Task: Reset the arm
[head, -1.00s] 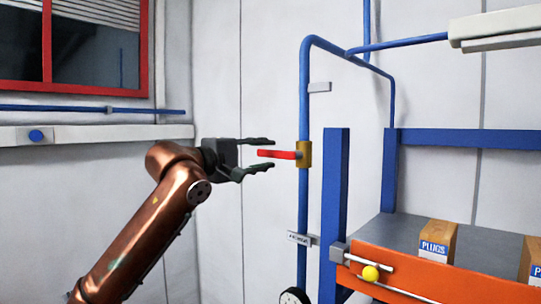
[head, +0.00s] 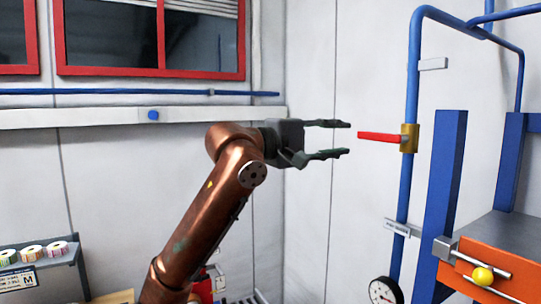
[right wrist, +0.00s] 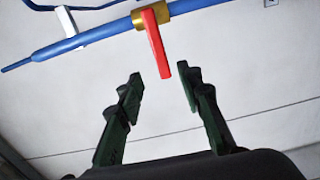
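My right gripper (head: 348,139) is open and empty in the head view, its fingers pointing right. Just beyond its fingertips is the red valve handle (head: 380,137), which sticks out to the left, roughly level, from a brass valve body (head: 409,138) on a blue upright pipe (head: 413,85). A small gap shows between fingertips and handle. In the right wrist view, the red handle (right wrist: 156,45) lies ahead of the open fingers (right wrist: 159,75), its free end appearing between the tips and clear of both. My left gripper is not in view.
A dial gauge (head: 384,291) sits low on the pipe. A blue post (head: 444,200) and an orange-fronted table (head: 500,265) with a yellow knob (head: 482,276) stand at right. A shelf with label rolls (head: 32,253) is at lower left. Bare wall lies behind the gripper.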

